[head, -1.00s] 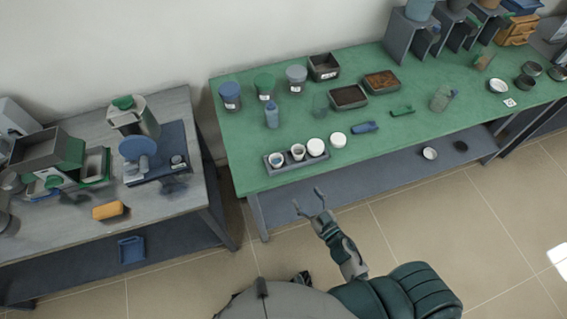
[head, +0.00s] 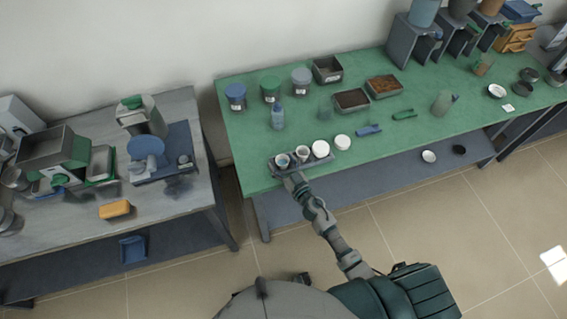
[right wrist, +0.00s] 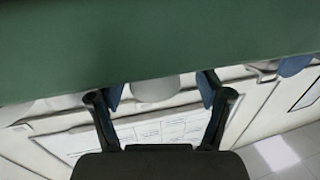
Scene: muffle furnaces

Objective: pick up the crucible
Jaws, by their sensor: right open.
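A grey tray (head: 312,162) stands near the front left corner of the green table. It holds a row of small pale cups: a crucible (head: 303,152) in the middle, a cup with bluish contents (head: 282,160) at its left and a wider white one (head: 320,149) at its right. My right gripper (head: 287,174) is at the tray's front edge, below the left cups. In the right wrist view its fingers (right wrist: 162,92) are spread, with a pale rounded object (right wrist: 156,88) beyond and between them. I cannot tell which cup that is. My left gripper is not in view.
A white round piece (head: 342,142) and a blue tool (head: 368,130) lie right of the tray. A blue bottle (head: 277,118) and lidded jars (head: 270,88) stand behind it. The grey bench (head: 75,215) at left is crowded.

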